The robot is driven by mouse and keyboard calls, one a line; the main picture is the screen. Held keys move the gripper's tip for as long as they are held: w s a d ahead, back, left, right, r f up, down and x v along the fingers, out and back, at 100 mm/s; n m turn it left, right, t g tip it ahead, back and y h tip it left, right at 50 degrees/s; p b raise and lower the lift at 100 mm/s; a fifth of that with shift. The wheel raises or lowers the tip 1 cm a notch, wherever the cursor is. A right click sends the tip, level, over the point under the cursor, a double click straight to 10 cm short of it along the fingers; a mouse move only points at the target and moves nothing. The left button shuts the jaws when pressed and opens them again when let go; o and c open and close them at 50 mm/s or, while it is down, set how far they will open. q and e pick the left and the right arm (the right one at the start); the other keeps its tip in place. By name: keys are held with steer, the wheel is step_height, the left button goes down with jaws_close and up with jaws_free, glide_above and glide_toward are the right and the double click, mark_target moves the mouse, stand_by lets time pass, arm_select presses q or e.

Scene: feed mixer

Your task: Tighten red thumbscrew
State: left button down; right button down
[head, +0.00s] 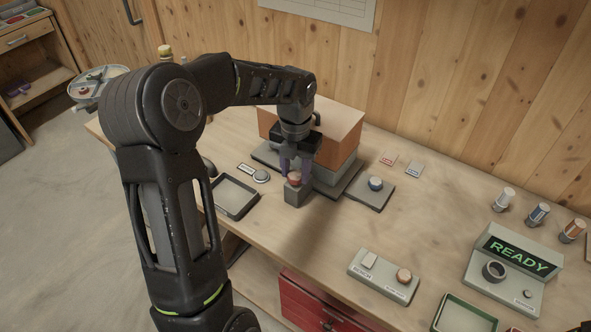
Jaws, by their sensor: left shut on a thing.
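A red thumbscrew (294,178) sits on top of a small grey block (297,196) on the wooden table, in front of the feed mixer (340,135). My left gripper (296,172) reaches down from above with its fingers around the thumbscrew and is shut on it. The fingers and palm hide part of the thumbscrew, and its fit against the block is too small to judge. My right gripper is not in the head view.
A box with a READY display (515,255) and several small bottles stand farther right.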

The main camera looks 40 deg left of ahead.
mark_target(296, 175)
arm_select(q)
steer(key=c, duration=0.9)
jaws_free()
steer(key=shift+r, duration=0.1)
step_height(296, 175, up, 8)
steer(key=shift+f+b, duration=0.15)
steer(key=shift+b, duration=0.2)
